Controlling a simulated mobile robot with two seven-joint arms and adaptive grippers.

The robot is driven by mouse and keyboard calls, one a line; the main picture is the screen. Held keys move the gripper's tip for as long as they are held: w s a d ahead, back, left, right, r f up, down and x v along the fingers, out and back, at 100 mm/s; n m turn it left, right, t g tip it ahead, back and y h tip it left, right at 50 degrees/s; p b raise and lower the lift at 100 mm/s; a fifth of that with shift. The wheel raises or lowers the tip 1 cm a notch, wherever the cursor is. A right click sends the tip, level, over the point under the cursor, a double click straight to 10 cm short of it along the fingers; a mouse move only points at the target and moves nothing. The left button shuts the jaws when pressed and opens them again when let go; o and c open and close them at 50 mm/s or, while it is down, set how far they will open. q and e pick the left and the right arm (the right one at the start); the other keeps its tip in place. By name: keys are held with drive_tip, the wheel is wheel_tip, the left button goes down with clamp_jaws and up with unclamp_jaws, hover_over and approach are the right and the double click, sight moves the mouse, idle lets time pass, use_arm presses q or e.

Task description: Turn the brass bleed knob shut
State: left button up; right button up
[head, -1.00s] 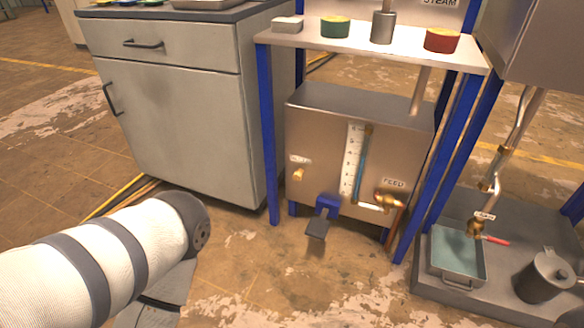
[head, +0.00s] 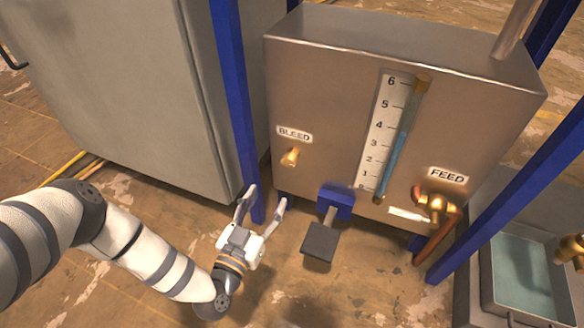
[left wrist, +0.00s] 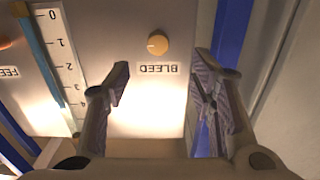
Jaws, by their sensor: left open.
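The brass bleed knob (head: 290,157) sticks out of the left part of the steel box's front (head: 330,100), under the BLEED label (head: 294,134). In the left wrist view the knob (left wrist: 158,43) shows upside down with its label, beyond the fingertips and roughly between them. My left gripper (head: 264,196) is open and empty, below and left of the knob in the head view and apart from it. In the left wrist view its two fingers (left wrist: 163,82) are spread wide. My right gripper is not in view.
A sight gauge (head: 398,135) with blue liquid and a brass FEED valve (head: 436,203) are on the same front. A black pedal (head: 320,242) on a blue bracket juts out below. Blue posts (head: 236,110) flank the box. A grey cabinet (head: 120,90) stands left.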

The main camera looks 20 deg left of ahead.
sight(287, 164)
use_arm(q)
drive_tip(key=w+b, duration=0.1)
drive_tip(key=w, duration=0.2)
drive_tip(key=w+b, duration=0.1)
drive_tip(key=w, duration=0.3)
drive_tip(key=w+b, duration=0.2)
drive_tip(key=w, duration=0.1)
drive_tip(key=shift+w+d+r, duration=0.1)
drive_tip(key=shift+w+d, duration=0.05)
drive_tip(key=shift+d, duration=0.1)
drive_tip(key=shift+w+r, duration=0.15)
drive_tip(key=shift+w, duration=0.3)
drive_tip(key=c, duration=1.2)
